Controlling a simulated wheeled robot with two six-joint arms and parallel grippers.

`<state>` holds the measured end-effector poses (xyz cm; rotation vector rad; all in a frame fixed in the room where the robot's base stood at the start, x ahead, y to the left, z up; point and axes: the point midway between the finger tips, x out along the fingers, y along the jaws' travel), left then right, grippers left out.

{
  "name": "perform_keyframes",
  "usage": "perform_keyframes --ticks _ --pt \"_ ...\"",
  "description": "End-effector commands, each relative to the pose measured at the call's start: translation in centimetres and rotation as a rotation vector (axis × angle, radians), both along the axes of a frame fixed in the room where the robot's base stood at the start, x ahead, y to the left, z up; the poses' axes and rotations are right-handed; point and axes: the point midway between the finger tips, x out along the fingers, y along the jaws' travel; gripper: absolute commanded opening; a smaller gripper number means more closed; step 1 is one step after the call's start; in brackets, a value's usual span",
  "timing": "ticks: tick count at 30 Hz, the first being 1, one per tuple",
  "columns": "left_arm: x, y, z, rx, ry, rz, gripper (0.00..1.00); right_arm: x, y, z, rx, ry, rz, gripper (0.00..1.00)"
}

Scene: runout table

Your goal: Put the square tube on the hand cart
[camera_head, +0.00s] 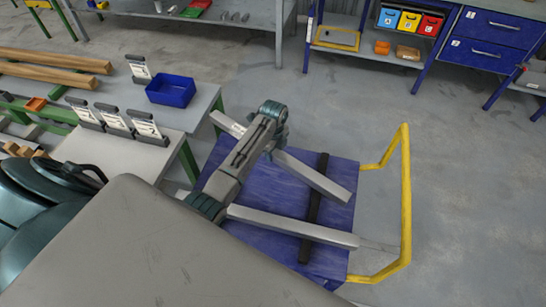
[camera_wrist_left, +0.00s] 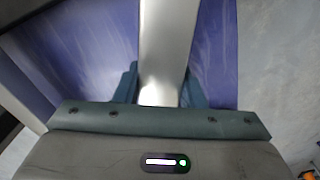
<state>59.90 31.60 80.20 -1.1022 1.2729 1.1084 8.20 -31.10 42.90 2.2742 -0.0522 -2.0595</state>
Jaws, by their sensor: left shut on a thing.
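A long grey square tube (camera_head: 315,179) slants over the blue deck of the hand cart (camera_head: 240,258), which has a yellow handle on its right. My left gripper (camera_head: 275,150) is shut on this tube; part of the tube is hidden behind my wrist. In the left wrist view the tube (camera_wrist_left: 165,50) runs between the two fingers (camera_wrist_left: 160,92), with blue deck behind. I cannot tell whether it touches the cart. A second grey tube (camera_head: 290,224) lies across the dark crossbar (camera_head: 314,205) on the deck. My right gripper is not in view.
A shelf with coloured bins (camera_head: 410,20) and a blue drawer cabinet (camera_head: 490,28) stand at the back. The floor right of the yellow handle (camera_head: 406,195) is clear.

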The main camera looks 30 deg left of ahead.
Motion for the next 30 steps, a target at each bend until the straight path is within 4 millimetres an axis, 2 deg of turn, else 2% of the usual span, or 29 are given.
perform_keyframes --ticks 8,20,21,23,24,30 --pt "0.1 0.0 -3.2 0.0 -0.001 -0.001 0.0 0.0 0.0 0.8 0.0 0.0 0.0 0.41" --pt "0.1 0.0 -3.8 0.0 -0.002 -0.001 0.0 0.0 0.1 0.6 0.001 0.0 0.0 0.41" --pt "0.0 0.0 -3.9 0.0 0.0 0.0 0.42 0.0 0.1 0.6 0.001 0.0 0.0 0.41" --pt "0.0 0.0 -3.9 0.0 0.0 0.0 0.54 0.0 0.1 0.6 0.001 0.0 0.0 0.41" --pt "0.0 0.0 -3.9 0.0 0.0 0.0 0.58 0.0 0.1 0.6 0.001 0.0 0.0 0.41" --pt "0.0 0.0 -3.9 -0.001 0.0 0.0 0.58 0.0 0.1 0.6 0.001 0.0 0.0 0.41"
